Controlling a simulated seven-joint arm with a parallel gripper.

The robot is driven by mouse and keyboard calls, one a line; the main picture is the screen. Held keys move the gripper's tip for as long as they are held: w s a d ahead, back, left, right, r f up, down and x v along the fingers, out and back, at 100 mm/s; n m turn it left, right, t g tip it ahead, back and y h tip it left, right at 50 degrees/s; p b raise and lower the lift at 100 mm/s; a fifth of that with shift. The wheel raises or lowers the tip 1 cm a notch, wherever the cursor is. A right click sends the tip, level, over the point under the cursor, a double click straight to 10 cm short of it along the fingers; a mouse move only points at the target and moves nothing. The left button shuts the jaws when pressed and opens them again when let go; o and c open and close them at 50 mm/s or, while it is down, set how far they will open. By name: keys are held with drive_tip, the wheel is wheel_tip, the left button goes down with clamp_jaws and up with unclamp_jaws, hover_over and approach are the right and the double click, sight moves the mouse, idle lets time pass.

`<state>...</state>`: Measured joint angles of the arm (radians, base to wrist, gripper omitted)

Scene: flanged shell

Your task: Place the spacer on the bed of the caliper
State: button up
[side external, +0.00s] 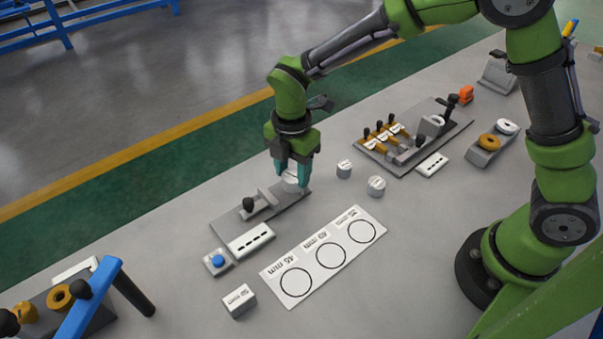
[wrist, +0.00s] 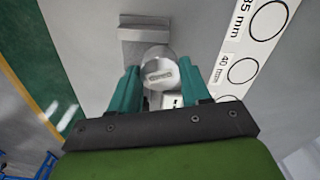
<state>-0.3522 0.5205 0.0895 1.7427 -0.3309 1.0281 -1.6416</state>
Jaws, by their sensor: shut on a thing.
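The spacer (side external: 290,184) is a short pale metal cylinder with a label on its top. My gripper (side external: 292,170) is shut on it, with teal fingers on either side. In the wrist view the spacer (wrist: 158,73) sits between the fingertips, its label facing the camera. The caliper (side external: 238,222) is a grey plate with an upright jaw block and a black knob. The spacer is at the plate's right end; I cannot tell if it touches the bed. In the wrist view a grey stepped block (wrist: 143,28) of the caliper stands just beyond the spacer.
A white display (side external: 250,240) and blue button (side external: 217,260) lie beside the caliper. A white card (side external: 325,255) with three circles lies in front. Two loose cylinders (side external: 344,168) (side external: 376,187) stand to the right. A 50 mm block (side external: 239,300) and a clamp fixture (side external: 410,140) are nearby.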

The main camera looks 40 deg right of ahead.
drive_tip(key=shift+w+a+f, duration=0.1)
drive_tip(key=shift+w+a, duration=0.15)
drive_tip(key=shift+w, duration=0.3)
drive_tip(key=shift+w+a, duration=0.25)
drive_tip(key=shift+w, duration=0.25)
drive_tip(key=shift+w+f, duration=0.15)
drive_tip(key=shift+f, duration=1.6)
drive_tip(key=shift+f, duration=0.2)
drive_tip(key=o, duration=1.1)
drive_tip(key=shift+r, duration=0.15)
